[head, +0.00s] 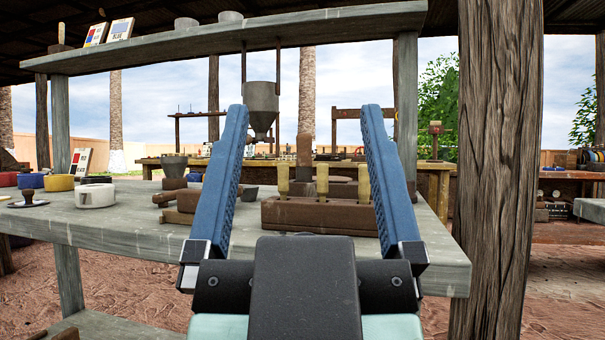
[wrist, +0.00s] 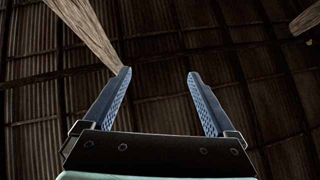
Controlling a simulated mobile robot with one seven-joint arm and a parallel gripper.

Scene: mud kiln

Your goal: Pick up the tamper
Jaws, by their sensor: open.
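My gripper (head: 306,112) is open and empty, raised in front of the workbench with its fingers pointing up in the head view. In the wrist view my gripper (wrist: 159,73) shows only roof beyond its fingers. I cannot tell for sure which thing is the tamper. A small metal piece with a flat round base and short stem (head: 29,201) stands at the bench's far left and may be it. A brown upright block (head: 304,146) also stands behind the wooden rack, between the fingers in the picture. Nothing touches my gripper.
The grey bench (head: 130,220) holds a white round pot (head: 95,196), a yellow pot (head: 59,183) and a brown rack (head: 300,215) with pale upright pegs. A metal funnel (head: 262,102) hangs above. A shelf (head: 230,40) spans overhead; a thick post (head: 497,170) stands right.

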